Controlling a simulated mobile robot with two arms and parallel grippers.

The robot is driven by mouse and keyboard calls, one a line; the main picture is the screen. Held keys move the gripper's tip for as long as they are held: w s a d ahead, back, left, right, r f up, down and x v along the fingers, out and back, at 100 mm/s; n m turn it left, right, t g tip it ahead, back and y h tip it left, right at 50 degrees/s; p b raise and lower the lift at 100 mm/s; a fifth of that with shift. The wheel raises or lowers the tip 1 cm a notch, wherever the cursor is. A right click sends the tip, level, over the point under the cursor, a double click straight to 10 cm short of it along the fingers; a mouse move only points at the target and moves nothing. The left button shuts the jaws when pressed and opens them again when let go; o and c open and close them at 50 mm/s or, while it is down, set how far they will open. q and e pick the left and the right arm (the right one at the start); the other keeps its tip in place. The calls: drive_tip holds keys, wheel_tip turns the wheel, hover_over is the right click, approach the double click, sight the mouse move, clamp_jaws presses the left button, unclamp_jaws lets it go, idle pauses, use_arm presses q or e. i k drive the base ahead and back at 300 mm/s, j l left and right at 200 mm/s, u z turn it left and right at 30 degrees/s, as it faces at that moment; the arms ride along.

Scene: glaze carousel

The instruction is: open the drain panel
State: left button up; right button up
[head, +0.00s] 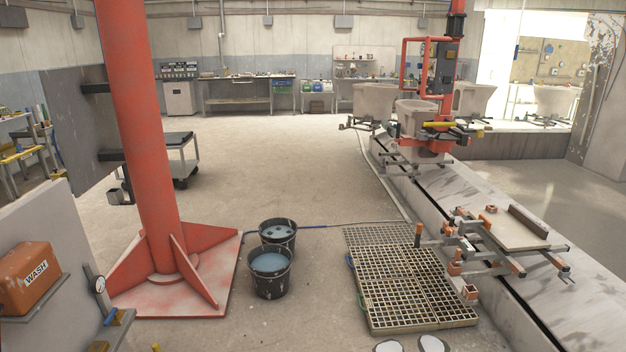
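The drain grating (392,290) lies on the floor right of the middle in the head view. It is a yellowish grid over a dark space, made up of panels side by side with seams between them. It looks flat and closed. Neither of my grippers is in view.
Two black buckets of water (270,274) stand left of the grating, beside a red column (140,150) with a wide base plate. A carriage with clamps (500,235) sits on the conveyor at right, overhanging the grating. Open floor (270,165) lies behind.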

sight(369, 304)
drive_tip(key=i+j+z, duration=0.2)
drive_tip(key=i, duration=0.3)
drive_tip(key=i+j+z, duration=0.2)
drive_tip(key=i, duration=0.35)
drive_tip(key=i+j+z, duration=0.2)
drive_tip(key=i, duration=0.3)
drive_tip(key=i+j+z, duration=0.2)
drive_tip(key=i, duration=0.3)
drive_tip(key=j, duration=0.05)
